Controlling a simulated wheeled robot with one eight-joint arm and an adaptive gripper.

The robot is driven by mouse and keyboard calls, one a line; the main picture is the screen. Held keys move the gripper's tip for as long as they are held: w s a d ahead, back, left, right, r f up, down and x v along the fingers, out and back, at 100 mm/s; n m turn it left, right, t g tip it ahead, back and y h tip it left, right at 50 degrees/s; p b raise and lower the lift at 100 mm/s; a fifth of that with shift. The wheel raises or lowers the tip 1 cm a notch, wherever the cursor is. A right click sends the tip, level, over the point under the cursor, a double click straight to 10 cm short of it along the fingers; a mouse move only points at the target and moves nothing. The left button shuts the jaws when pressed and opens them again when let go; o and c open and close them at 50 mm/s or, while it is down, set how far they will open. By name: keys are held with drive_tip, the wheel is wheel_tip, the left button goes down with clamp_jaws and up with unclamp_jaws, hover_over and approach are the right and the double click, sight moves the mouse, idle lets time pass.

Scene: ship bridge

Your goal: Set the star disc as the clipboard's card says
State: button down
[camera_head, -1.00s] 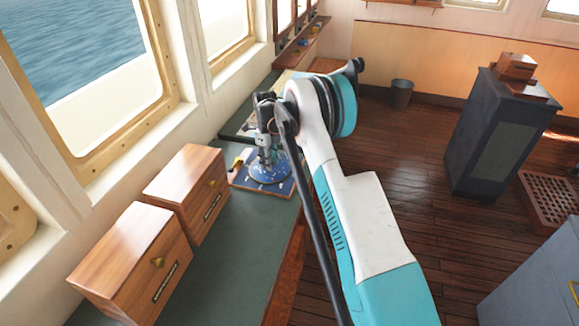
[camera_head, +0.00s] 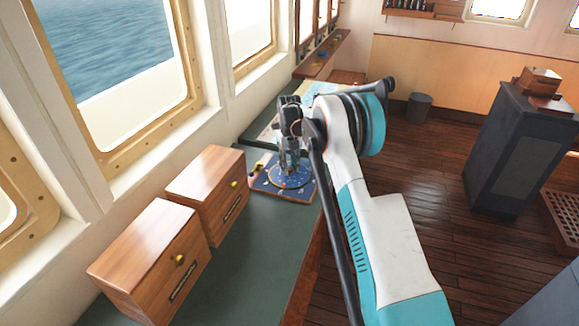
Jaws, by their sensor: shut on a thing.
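The star disc (camera_head: 291,179) is a round blue disc with pale marks. It lies on a dark blue square board (camera_head: 268,187) with a reddish edge, on the green counter. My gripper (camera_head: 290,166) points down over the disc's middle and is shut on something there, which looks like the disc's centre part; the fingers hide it. A small yellow thing (camera_head: 258,167) lies at the board's left side. I cannot make out a clipboard or its card in this view. The marks on the disc are too small to read.
Two wooden boxes (camera_head: 207,190) (camera_head: 152,258) with yellow knobs stand along the counter's left side, near the windows. The green counter (camera_head: 262,245) is clear in front of the board. A pale sheet (camera_head: 262,128) lies behind my gripper.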

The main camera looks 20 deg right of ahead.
idle(0.3)
drive_tip(key=c, duration=1.2)
unclamp_jaws()
drive_tip(key=shift+c, duration=0.2)
drive_tip(key=shift+r, duration=0.15)
wheel_tip(320, 180, up, 12)
